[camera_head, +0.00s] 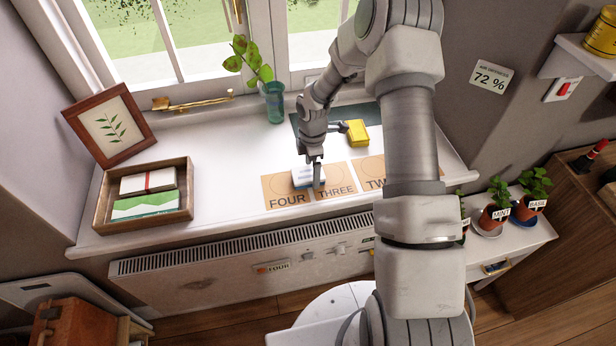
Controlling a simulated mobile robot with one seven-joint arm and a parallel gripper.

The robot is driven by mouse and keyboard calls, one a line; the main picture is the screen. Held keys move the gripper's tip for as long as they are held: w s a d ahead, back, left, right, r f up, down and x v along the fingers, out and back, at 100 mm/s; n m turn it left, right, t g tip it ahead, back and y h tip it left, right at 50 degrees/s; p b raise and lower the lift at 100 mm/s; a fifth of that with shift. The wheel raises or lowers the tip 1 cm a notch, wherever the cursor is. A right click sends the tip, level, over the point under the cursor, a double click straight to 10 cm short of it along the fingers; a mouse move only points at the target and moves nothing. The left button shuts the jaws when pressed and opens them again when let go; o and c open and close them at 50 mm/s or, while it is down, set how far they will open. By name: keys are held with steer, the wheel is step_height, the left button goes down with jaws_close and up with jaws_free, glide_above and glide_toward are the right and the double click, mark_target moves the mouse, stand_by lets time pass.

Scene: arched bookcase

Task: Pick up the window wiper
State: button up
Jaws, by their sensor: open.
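My gripper (317,178) points down over the front of the white windowsill, at the word cards. A small white and blue item (303,177) lies on the FOUR and THREE cards, right beside my fingers; I cannot tell whether they touch it. I cannot make out a window wiper for certain. A small dark piece (339,127) next to the yellow block (357,132) is partly hidden by my arm, and I cannot tell what it is. Both are at the dark mat (302,124) behind my gripper.
The sill (225,150) is clear left of the cards. A wooden tray (189,205) with packets and a leaf picture (109,125) stand at left. A glass vase (274,102) with a plant stands near the window. A radiator (225,273) is below; potted herbs (496,215) are at right.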

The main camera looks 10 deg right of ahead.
steer(key=shift+f, duration=0.3)
steer(key=c, duration=1.3)
steer(key=shift+o, duration=0.2)
steer(key=shift+r, duration=0.5)
steer(key=r, duration=0.3)
steer(key=shift+d+r, duration=0.4)
steer(key=d+r+p, duration=0.1)
steer(key=d+r, duration=0.5)
steer(key=d, duration=0.5)
steer(key=shift+r, duration=0.15)
